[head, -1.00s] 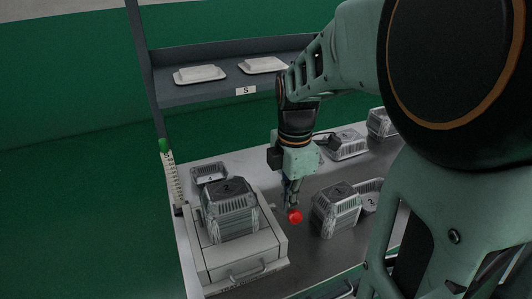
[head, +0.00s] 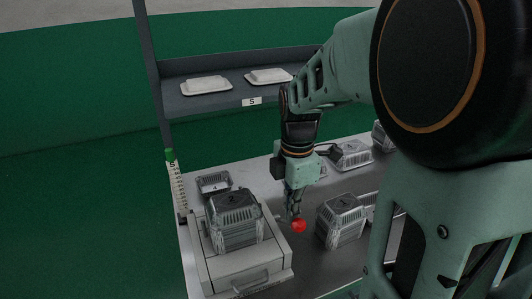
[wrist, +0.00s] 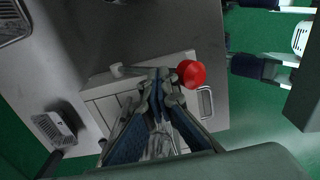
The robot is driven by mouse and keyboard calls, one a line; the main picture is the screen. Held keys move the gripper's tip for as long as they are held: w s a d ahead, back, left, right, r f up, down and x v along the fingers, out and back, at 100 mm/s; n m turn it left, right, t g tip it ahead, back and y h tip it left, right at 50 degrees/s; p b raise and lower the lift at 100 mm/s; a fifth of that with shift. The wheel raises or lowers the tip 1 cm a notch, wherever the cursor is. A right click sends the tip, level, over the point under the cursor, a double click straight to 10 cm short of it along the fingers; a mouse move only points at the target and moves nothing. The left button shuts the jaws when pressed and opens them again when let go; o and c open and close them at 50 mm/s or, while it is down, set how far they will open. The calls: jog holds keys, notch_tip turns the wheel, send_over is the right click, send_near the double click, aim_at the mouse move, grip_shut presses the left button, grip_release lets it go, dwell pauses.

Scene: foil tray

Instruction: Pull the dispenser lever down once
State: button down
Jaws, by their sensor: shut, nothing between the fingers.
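The dispenser (head: 215,272) is a pale box with a stack of foil trays (head: 236,222) on top, in the lower left of the head view. Its lever ends in a red ball knob (head: 299,226) to the right of the box. The knob also shows in the wrist view (wrist: 190,73), with a pale lever arm (wrist: 130,71) running left behind my fingertips. My gripper (head: 294,215) points down and is shut and empty. In the wrist view its fingertips (wrist: 161,76) overlap the lever beside the knob. I cannot tell whether they touch it.
Another stack of foil trays (head: 341,220) stands right of the knob, close to my gripper. A small foil tray (head: 214,184) lies behind the dispenser. A shelf labelled S (head: 250,101) holds two white lidded trays at the back. The counter front right is partly hidden by my arm.

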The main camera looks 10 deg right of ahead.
jog(key=w+a+r+p, duration=0.1)
jog(key=w+r+p, duration=0.4)
jog(key=w, duration=0.3)
jog(key=shift+a+p, duration=0.3)
jog(key=shift+p, duration=0.2)
notch_tip(320, 180, up, 9)
jog(key=p, duration=0.7)
dwell(0.4)
